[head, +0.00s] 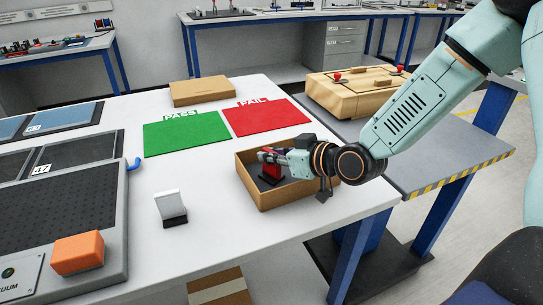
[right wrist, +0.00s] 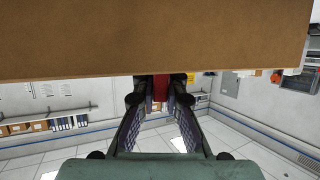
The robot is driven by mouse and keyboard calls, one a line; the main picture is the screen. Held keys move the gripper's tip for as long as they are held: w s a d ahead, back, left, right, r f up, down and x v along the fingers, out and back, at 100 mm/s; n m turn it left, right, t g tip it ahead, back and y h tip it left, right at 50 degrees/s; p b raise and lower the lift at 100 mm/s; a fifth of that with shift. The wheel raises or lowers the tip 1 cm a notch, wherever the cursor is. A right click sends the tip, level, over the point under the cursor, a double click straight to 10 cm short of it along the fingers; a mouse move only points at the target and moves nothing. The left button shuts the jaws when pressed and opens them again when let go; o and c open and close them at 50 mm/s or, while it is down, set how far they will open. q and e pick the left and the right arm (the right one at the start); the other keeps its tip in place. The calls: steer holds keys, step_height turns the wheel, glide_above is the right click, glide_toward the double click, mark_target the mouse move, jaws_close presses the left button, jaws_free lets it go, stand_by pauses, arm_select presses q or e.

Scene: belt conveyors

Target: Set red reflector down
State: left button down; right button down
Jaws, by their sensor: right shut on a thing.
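The red reflector (head: 271,170) is in the open cardboard box (head: 264,205) near the table's right edge, with a dark part beneath its red face. My right gripper (head: 268,157) reaches in over the box's right side and is shut on the reflector. In the right wrist view, the red reflector (right wrist: 160,88) shows between my fingertips (right wrist: 160,100), partly hidden behind the box wall (right wrist: 150,40). I cannot tell whether its base touches the box floor. My left gripper is not in view.
A green PASS mat (head: 187,132) and a red FAIL mat (head: 266,117) lie empty behind the box. A white reflector-like piece (head: 170,204) stands left of it. An orange block (head: 77,252) sits on the vacuum fixture. A flat carton (head: 202,91) lies at the back.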

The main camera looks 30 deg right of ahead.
steer(key=shift+f, duration=0.1)
steer(key=c, duration=1.9)
jaws_free()
steer(key=shift+s+d, duration=0.1)
steer(key=o, duration=0.5)
